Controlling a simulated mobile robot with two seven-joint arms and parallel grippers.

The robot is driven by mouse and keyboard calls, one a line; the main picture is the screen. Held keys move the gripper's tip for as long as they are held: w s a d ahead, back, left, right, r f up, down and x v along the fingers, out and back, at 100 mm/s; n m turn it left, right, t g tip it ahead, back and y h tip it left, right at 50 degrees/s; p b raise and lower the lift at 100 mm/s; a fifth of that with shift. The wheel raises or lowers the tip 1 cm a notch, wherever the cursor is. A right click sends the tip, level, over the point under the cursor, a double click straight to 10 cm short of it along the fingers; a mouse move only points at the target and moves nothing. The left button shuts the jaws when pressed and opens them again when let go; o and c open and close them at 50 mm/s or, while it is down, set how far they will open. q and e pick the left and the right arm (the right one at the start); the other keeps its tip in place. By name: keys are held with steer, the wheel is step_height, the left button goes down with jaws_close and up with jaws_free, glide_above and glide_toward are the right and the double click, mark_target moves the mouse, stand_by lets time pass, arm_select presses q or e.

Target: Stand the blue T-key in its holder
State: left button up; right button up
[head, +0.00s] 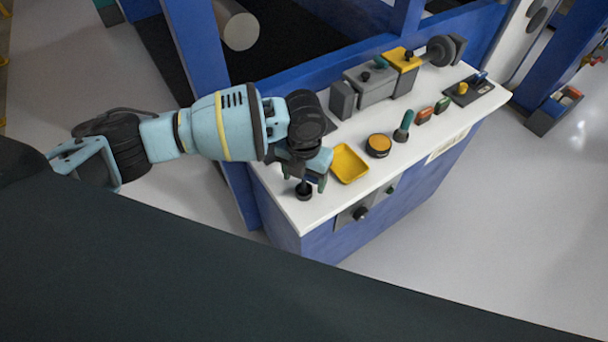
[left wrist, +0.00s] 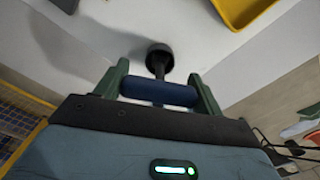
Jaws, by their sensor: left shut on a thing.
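My left gripper (head: 304,177) is low over the near left corner of the white bench top. In the left wrist view its two green fingers are shut on the blue T-key (left wrist: 158,93), one at each end of the blue crossbar. The key's dark stem (left wrist: 159,69) runs from the bar to a round black cup-like piece (left wrist: 160,52). That black piece also shows under the gripper in the head view (head: 304,191). I cannot tell whether it is the holder or the key's own end, nor whether it touches the bench. The right gripper is out of view.
A yellow tray (head: 349,164) lies just right of the gripper. Further along the bench (head: 310,215) are a round yellow-topped tin (head: 378,145), a green-handled tool (head: 404,126), grey boxes (head: 371,84) and a dark plate with yellow and blue parts (head: 468,89). Blue machine posts stand behind.

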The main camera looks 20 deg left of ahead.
arm_select(q)
steer(key=shift+f, duration=0.1)
steer(key=o, duration=1.6)
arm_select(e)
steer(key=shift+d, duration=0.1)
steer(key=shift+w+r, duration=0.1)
arm_select(q)
steer(key=shift+r+p, duration=0.7)
steer(key=shift+r, duration=1)
steer(key=shift+r+p, duration=0.65)
steer(key=shift+r, duration=1.2)
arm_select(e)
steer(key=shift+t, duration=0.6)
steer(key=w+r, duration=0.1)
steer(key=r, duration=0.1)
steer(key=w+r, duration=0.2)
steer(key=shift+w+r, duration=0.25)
